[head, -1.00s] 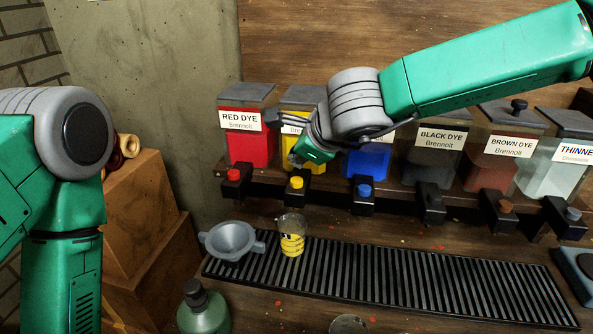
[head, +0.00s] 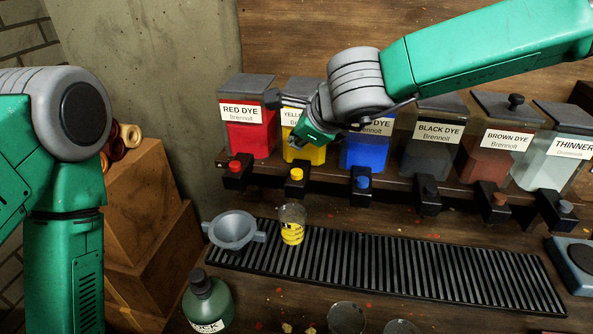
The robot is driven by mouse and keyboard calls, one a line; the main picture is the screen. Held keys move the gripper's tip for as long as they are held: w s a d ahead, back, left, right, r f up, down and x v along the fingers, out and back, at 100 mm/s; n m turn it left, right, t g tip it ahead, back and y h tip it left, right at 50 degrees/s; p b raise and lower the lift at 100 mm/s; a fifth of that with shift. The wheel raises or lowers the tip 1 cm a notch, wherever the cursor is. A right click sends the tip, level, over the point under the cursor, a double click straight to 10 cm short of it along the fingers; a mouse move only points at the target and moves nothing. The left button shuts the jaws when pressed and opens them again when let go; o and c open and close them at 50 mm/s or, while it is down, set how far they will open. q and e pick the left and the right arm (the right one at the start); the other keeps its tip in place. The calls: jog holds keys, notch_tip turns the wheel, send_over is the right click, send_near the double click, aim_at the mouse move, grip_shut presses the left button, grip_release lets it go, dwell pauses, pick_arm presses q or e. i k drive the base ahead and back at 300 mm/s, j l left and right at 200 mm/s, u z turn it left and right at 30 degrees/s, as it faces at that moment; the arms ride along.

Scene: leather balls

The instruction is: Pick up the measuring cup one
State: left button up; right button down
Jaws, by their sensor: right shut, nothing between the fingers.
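A small clear measuring cup (head: 291,226) with yellow markings or contents stands upright on the left part of the black slatted grate (head: 420,272), just right of a grey funnel. My right gripper (head: 297,143) is shut and empty. It hangs in front of the yellow and blue dye containers, above and apart from the cup. My left arm fills the left edge, but its gripper is out of view. Two round clear vessels, (head: 346,318) and (head: 401,327), are partly visible at the bottom edge; I cannot tell whether they are measuring cups.
Labelled dye containers, such as the red one (head: 248,140), stand on a shelf with taps jutting forward. The funnel (head: 234,231) touches the grate's left end. A green bottle (head: 208,303) stands in front. Wooden boxes (head: 150,200) are at left. The grate's right part is clear.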

aim_at(292, 217)
jog(key=k, duration=1)
